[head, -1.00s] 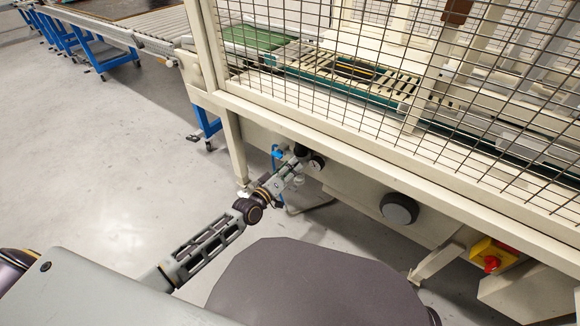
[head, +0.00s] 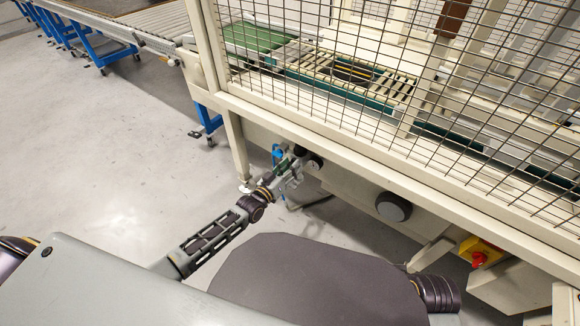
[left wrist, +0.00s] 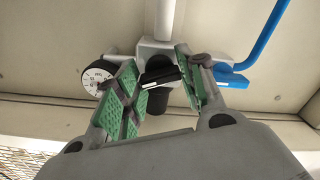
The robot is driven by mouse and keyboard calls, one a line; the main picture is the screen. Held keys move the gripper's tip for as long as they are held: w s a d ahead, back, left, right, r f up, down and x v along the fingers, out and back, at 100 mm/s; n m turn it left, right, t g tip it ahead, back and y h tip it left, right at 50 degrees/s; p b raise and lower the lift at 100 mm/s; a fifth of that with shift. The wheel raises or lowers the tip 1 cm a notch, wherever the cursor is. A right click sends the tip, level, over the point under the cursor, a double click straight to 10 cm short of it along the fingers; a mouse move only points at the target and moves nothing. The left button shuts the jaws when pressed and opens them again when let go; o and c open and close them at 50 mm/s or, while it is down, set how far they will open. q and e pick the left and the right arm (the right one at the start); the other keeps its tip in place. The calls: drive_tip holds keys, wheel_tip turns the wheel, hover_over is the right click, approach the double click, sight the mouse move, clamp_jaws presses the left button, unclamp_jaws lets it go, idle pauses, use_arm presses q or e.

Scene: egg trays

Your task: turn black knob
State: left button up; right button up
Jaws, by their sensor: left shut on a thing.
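The black knob (left wrist: 160,68) sits on a pale regulator block under the machine frame. In the left wrist view, the green-padded fingers of my left gripper (left wrist: 158,76) stand on both sides of it and are shut on it. In the head view my left gripper (head: 290,166) is at the machine's lower beam, and the knob (head: 300,151) shows only as a small dark shape, partly hidden by the fingers. A round dial gauge (left wrist: 97,79) is just left of the knob in the left wrist view. My right gripper is not in view.
A blue lever (left wrist: 256,45) and pipe are right of the knob in the left wrist view. A large dark round disc (head: 393,207) and a red switch on a yellow box (head: 481,251) are farther right along the machine. Open floor (head: 110,165) lies to the left.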

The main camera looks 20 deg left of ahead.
use_arm(q)
drive_tip(key=o, duration=1)
drive_tip(key=shift+v, duration=5.95)
